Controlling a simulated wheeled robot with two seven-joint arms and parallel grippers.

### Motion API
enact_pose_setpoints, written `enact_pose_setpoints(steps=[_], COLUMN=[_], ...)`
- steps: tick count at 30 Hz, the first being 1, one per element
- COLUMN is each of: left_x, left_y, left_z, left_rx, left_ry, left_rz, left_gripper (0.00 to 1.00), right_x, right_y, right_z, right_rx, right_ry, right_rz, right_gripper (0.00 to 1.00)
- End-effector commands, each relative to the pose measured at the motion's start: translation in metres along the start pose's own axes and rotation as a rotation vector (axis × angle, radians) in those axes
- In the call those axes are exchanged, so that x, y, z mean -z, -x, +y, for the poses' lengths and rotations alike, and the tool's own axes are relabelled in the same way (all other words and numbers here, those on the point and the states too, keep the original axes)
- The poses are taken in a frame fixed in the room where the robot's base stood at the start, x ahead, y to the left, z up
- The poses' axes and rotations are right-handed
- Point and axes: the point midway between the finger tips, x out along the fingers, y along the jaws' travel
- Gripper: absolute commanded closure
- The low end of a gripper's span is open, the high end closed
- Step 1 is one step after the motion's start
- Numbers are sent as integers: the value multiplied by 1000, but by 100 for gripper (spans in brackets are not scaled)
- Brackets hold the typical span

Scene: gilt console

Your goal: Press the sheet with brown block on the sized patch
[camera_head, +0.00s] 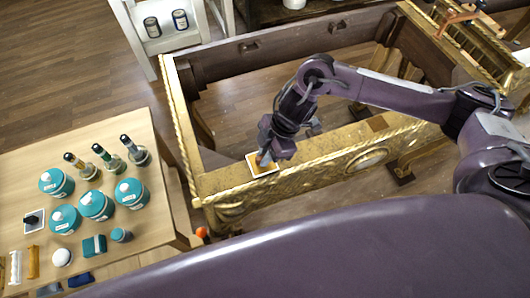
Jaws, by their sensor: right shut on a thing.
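My right gripper (267,148) reaches down over the front rail of the gilt console (315,172), near its left corner. It is shut on a small brown block (263,158), mostly hidden by the fingers. The block is at a small square sheet (268,172), gold-orange with a white border, lying on the top of the rail. I cannot tell whether the block touches the sheet. The sized patch cannot be told apart under or around the sheet. My left gripper is not in view.
A white shelf (155,48) with two cans stands behind. The console's inside is open down to the floor.

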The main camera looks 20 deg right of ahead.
Motion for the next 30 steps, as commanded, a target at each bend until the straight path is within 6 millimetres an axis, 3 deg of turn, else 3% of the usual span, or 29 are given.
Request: enact_pose_setpoints(steps=[30], left_x=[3], left_y=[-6], left_z=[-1], left_rx=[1], left_ry=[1], left_rz=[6], left_gripper=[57], right_x=[-4], right_y=[-9], right_z=[0], right_rx=[0], right_ry=[0], right_rz=[0], right_gripper=[100])
